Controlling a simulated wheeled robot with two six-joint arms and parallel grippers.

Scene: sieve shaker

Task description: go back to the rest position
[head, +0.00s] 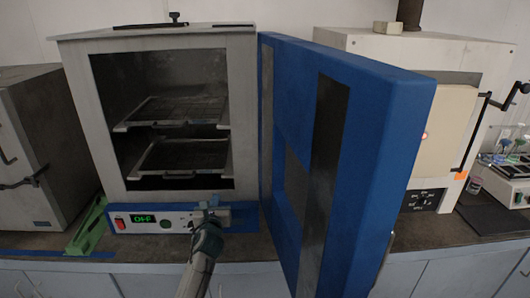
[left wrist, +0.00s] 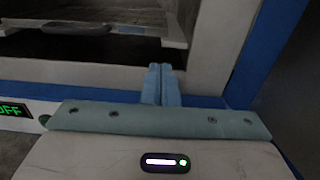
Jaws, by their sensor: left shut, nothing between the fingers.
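My left gripper (head: 210,206) is in front of the oven's lower front panel, right of the green OFF display (head: 145,219). In the left wrist view the two blue fingers of my left gripper (left wrist: 161,68) are together with nothing between them. The grey oven (head: 243,110) stands open, with two wire shelves (head: 180,110) inside. Its blue door (head: 385,130) is swung wide open to the right. My right gripper is not in view.
A dark box-shaped appliance (head: 45,150) stands at the left. A cream oven (head: 450,60) with a black handle stands behind the door at the right. A green bracket-like object (head: 88,230) lies on the counter (head: 30,242). The open door blocks the space to the right.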

